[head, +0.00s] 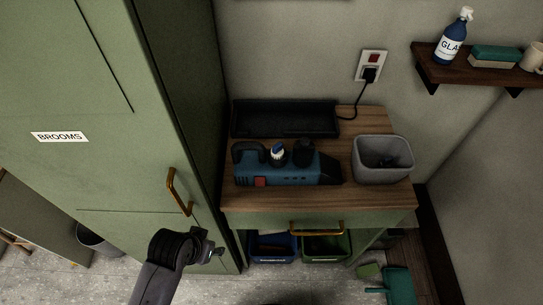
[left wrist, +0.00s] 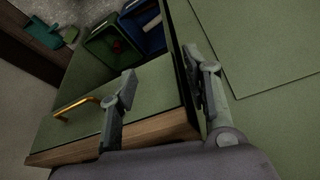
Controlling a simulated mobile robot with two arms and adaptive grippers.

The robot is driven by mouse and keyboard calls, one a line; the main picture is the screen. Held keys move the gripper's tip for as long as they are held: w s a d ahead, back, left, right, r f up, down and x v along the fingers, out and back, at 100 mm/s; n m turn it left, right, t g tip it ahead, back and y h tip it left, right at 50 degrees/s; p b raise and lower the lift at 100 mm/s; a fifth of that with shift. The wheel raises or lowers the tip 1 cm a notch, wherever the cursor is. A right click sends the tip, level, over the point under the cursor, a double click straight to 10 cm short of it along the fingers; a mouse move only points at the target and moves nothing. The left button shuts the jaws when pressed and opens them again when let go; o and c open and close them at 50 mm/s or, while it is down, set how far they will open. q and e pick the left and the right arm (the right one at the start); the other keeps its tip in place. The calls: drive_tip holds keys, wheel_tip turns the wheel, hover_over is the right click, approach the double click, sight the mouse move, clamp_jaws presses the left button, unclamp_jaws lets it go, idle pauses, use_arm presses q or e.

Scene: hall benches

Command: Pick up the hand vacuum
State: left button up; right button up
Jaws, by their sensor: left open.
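The hand vacuum (head: 290,174), blue with a black handle at its left and a dark nozzle at its right, lies on the wooden top of a small green bench (head: 238,200). Dark and white-blue round items show at its back edge; I cannot tell whether they are part of it. My left gripper (head: 213,252) is in front of the tall cabinet, lower left of the vacuum and apart from it. In the left wrist view the gripper (left wrist: 163,85) has its fingers spread with nothing between them. The vacuum is not visible there. My right gripper is not in view.
A black tray-like dock (head: 285,118) stands behind the vacuum, near a corded socket (head: 371,68). A grey bin (head: 383,158) stands to its right. The BROOMS cabinet (head: 120,180) borders the bench's left. Blue (head: 273,256) and green (head: 326,257) crates sit below.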

use_arm(q)
drive_tip(key=w+d+r+p+v, duration=0.1)
drive_tip(key=w+p+v, duration=0.2)
drive_tip(key=v, duration=1)
drive_tip(key=w+d+r+m+t, duration=0.3)
drive_tip(key=w+d+r+m, duration=0.8)
drive_tip(key=w+r+m, duration=0.4)
drive_tip(key=y+b, duration=0.1)
approach(250, 146)
drive_tip(key=x, duration=0.3)
drive_tip(key=shift+x, duration=0.75)
drive_tip(key=p+x, duration=0.2)
drive_tip(key=x, duration=0.2)
drive_tip(key=shift+w+f, duration=0.35)
drive_tip(key=shift+f, duration=0.2)
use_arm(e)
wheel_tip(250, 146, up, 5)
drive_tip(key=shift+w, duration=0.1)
